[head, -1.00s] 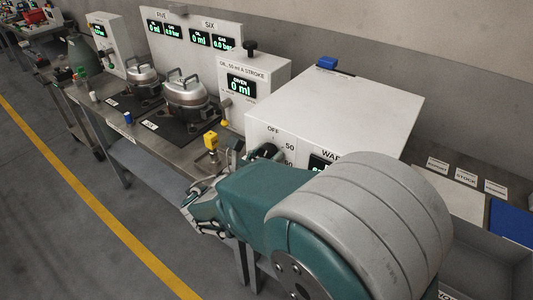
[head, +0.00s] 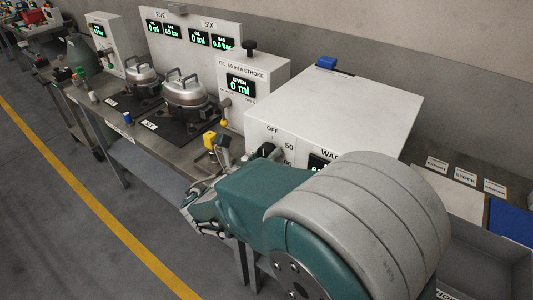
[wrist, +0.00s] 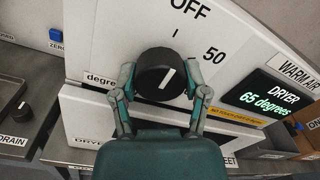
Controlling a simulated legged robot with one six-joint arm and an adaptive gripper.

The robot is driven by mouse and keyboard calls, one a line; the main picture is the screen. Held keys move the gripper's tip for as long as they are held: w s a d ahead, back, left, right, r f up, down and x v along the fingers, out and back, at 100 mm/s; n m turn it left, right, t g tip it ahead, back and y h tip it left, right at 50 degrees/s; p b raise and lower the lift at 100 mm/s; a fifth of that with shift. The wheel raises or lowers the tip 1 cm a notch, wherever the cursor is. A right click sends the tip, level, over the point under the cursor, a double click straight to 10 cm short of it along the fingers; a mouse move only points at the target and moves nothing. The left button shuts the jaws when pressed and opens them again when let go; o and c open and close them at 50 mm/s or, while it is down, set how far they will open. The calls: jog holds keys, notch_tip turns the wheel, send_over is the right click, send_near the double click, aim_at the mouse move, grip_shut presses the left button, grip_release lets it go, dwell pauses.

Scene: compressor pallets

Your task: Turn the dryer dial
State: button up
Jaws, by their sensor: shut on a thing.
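The dryer dial (wrist: 156,75) is a round black knob with a white mark, on the white front of the dryer box (head: 345,110). In the wrist view its mark slants up and to the right; OFF and 50 are printed above and to the right of it. My gripper (wrist: 160,78) has one finger on each side of the dial and is shut on it. The dryer display (wrist: 268,96) reads 65 degrees. In the head view the dial (head: 266,151) shows in part, and my arm hides the lower front of the box.
Left of the dryer stand the oil box (head: 241,87) and metal compressors (head: 186,92) on dark mats. A yellow-topped part (head: 210,140) is close beside my gripper. Labelled bays and a blue panel (head: 511,222) lie to the right. The floor in front is clear.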

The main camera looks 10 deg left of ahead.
jog(key=shift+f, duration=0.2)
jog(key=o, duration=1.1)
jog(key=shift+o, duration=0.2)
jog(key=shift+a, duration=0.2)
jog(key=shift+w+r, duration=0.1)
jog(key=shift+d, duration=0.1)
jog(key=v, duration=1.2)
